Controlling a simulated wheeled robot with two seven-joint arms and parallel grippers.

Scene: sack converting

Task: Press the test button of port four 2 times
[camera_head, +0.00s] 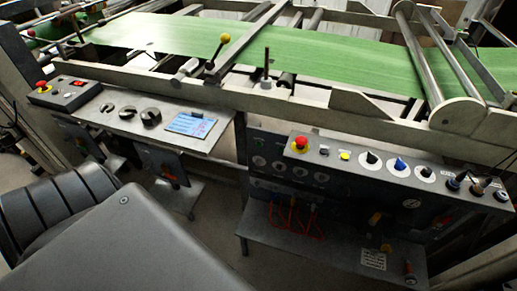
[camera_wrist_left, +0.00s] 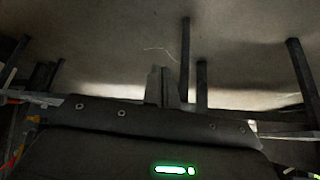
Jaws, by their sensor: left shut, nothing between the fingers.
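A grey control panel (camera_head: 390,168) stands at the right in the head view. Its top carries a red mushroom button (camera_head: 300,142), a small yellow button (camera_head: 345,156) and several knobs. Its front face has a row of small round fittings (camera_head: 279,166). I cannot tell which part is port four or its test button; labels are too small to read. My left gripper (camera_wrist_left: 159,70) shows only in the left wrist view, fingers together and empty, in front of a plain greyish surface. No button shows near its tips there. My right gripper is in neither view.
A green belt (camera_head: 330,58) runs across the machine behind the panels. A second panel (camera_head: 160,122) with a blue-white screen (camera_head: 190,124) and a red button box (camera_head: 65,94) stands at left. Colored cables (camera_head: 298,216) hang below the right panel. Dark posts (camera_wrist_left: 300,75) show in the wrist view.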

